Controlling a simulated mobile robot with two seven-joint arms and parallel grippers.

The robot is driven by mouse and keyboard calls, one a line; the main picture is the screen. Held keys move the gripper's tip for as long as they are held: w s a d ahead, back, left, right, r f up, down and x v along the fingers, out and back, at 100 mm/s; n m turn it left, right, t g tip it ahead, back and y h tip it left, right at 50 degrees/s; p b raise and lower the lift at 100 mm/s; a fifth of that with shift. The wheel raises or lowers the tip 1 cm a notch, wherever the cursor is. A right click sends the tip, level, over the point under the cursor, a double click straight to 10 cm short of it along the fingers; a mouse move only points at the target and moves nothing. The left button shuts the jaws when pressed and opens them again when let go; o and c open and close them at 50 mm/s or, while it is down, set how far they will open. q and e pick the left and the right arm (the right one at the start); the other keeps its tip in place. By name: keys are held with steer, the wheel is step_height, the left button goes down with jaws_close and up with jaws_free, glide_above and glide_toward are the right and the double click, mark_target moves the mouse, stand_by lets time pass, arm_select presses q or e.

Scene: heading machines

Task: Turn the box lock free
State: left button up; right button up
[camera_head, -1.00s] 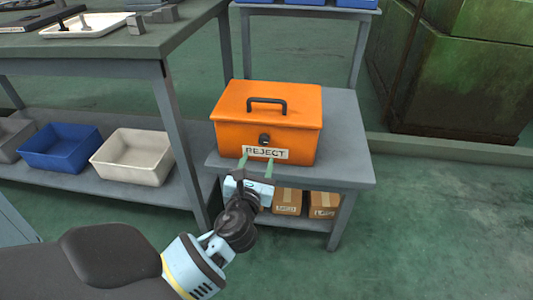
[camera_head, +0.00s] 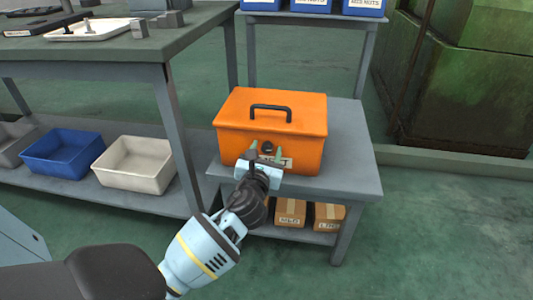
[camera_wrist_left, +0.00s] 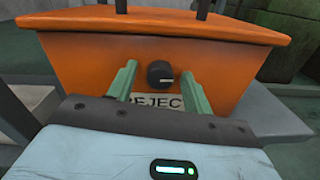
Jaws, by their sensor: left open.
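The orange box (camera_head: 245,108) with a black top handle (camera_head: 270,108) sits on a small grey table. Its lock is a round black knob (camera_head: 268,147) on the front face, above a white REJECT label (camera_head: 287,162). In the left wrist view the lock knob (camera_wrist_left: 160,74) shows a light mark pointing right. My left gripper (camera_head: 266,151) is in front of the box, open, with its green fingers on either side of the knob and apart from it. In the left wrist view its fingers (camera_wrist_left: 160,83) partly cover the label. My right gripper is not in view.
The grey table (camera_head: 350,150) has bare top to the right of the box. Cardboard boxes (camera_head: 290,211) stand on its lower shelf. A workbench (camera_head: 110,45) is at left, with blue (camera_head: 62,153) and white (camera_head: 135,163) bins below. Blue bins (camera_head: 310,5) stand behind.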

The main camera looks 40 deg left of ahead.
arm_select(q)
steer(key=shift+c, duration=0.6)
steer(key=c, duration=0.9)
steer(key=shift+o, duration=0.2)
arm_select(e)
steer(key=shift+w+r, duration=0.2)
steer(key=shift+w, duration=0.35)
